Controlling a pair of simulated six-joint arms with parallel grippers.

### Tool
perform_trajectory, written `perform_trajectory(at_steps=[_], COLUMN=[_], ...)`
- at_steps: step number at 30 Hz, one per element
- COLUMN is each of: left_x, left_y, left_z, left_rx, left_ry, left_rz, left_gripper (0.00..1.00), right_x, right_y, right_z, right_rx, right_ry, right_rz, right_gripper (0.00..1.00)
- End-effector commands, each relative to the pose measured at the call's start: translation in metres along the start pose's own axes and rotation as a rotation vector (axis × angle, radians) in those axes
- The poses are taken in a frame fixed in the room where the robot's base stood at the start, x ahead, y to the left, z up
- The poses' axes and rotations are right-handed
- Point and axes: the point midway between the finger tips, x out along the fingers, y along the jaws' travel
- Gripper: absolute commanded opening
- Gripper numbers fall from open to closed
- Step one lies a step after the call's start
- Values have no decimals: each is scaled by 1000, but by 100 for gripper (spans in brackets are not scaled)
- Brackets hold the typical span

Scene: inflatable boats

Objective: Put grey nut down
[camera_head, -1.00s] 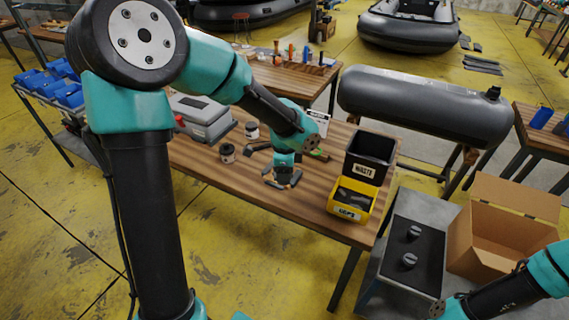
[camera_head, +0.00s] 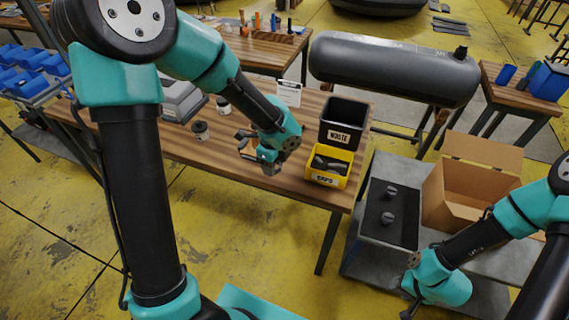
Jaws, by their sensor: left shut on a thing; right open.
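My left gripper (camera_head: 268,166) reaches over the front edge of the wooden table (camera_head: 215,152), left of the yellow bin. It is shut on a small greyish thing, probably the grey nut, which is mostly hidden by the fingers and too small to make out. My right gripper (camera_head: 411,299) is low at the right, in front of the grey crate, and is open with nothing seen in it. Two round grey pieces (camera_head: 391,190) (camera_head: 386,217) sit on the dark inside of the grey crate (camera_head: 360,238).
A black WASTE bin (camera_head: 343,121) stands behind a yellow CAPS bin (camera_head: 327,179) holding dark pieces. An open cardboard box (camera_head: 449,203) stands right of the crate.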

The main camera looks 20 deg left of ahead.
Motion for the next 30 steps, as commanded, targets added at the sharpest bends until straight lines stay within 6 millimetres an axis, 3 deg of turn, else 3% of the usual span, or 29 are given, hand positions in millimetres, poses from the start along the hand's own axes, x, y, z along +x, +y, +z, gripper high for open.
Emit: perform_trajectory(at_steps=[3, 10, 23, 30], left_x=[30, 50, 53, 55], left_y=[14, 28, 30, 8], left_z=[-34, -62, -66, -54], left_rx=[312, 582, 622, 618], left_ry=[2, 0, 0, -1], left_rz=[8, 3, 0, -1], left_gripper=[31, 31, 31, 31], right_x=[0, 0, 0, 0], right_y=[0, 0, 0, 0], right_z=[0, 0, 0, 0], right_rx=[0, 0, 0, 0], right_ry=[0, 0, 0, 0], right_rz=[0, 0, 0, 0], right_gripper=[43, 43, 43, 43])
